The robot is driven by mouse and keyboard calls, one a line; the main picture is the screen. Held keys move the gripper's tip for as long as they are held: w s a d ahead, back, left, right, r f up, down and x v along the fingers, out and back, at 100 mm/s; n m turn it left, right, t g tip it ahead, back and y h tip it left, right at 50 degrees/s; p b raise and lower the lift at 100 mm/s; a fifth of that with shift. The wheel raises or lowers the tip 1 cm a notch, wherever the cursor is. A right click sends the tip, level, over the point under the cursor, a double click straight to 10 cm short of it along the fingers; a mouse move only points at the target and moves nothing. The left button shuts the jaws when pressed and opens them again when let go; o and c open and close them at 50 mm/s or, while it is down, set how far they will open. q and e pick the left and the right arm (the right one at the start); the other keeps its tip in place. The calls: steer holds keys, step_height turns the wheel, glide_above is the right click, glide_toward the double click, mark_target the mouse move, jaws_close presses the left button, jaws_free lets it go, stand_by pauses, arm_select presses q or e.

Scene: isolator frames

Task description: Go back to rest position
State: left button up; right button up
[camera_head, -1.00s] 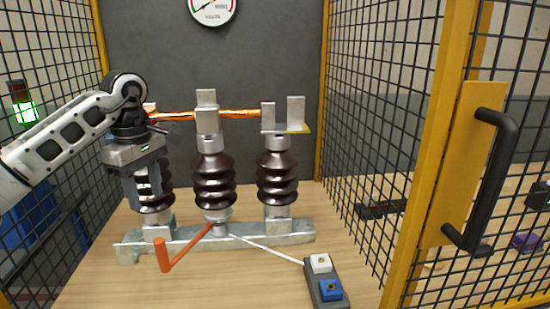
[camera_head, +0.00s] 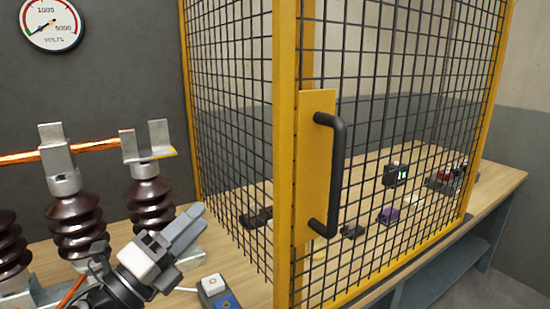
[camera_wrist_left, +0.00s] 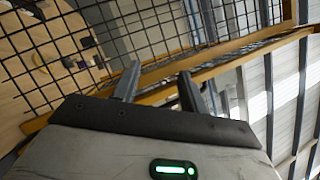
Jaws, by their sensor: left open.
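My left gripper (camera_head: 190,228) is at the lower left of the head view, in front of the insulators, its fingers pointing up and to the right. In the left wrist view its two fingers (camera_wrist_left: 157,80) stand apart with nothing between them. Brown ribbed insulators stand behind it: a middle one (camera_head: 78,228) and a right one (camera_head: 150,197), with a third cut off at the left edge. The gripper hides part of their base. My right gripper is not in view.
A yellow-framed mesh door (camera_head: 286,150) with a black handle (camera_head: 337,175) stands right of the gripper. A switch box with a blue button (camera_head: 228,304) lies below. A copper bar (camera_head: 95,146) links the insulator tops. Small items, including a purple one (camera_head: 390,214), show behind the mesh.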

arm_select(q)
steer(key=s+a+f+n+g+y, duration=0.2)
steer(key=s+a+f+n+y, duration=0.15)
steer(key=f+n+y, duration=0.5)
steer(key=s+a+f+n+g+y, duration=0.25)
steer(key=a+f+n+y, duration=0.3)
steer(key=f+n, duration=0.6)
steer(key=s+d+f+n+g, duration=0.1)
steer(key=s+f+n+g, duration=0.2)
steer(key=s, duration=0.3)
steer(key=s+d+f+n+g+h, duration=0.1)
steer(key=s+f+n+g, duration=0.2)
steer(key=s, duration=0.3)
steer(key=s+d+f+n+g, duration=0.1)
steer(key=s+f+n+g, duration=0.2)
steer(key=s, duration=0.4)
steer(key=w+d+f+t+h+p, duration=0.1)
steer(key=w+d+t+h, duration=0.2)
steer(key=w+d+t, duration=0.3)
steer(key=shift+w+f+m, duration=0.3)
steer(key=shift+w+f, duration=0.05)
steer(key=shift+w, duration=0.2)
steer(key=shift+t, duration=0.25)
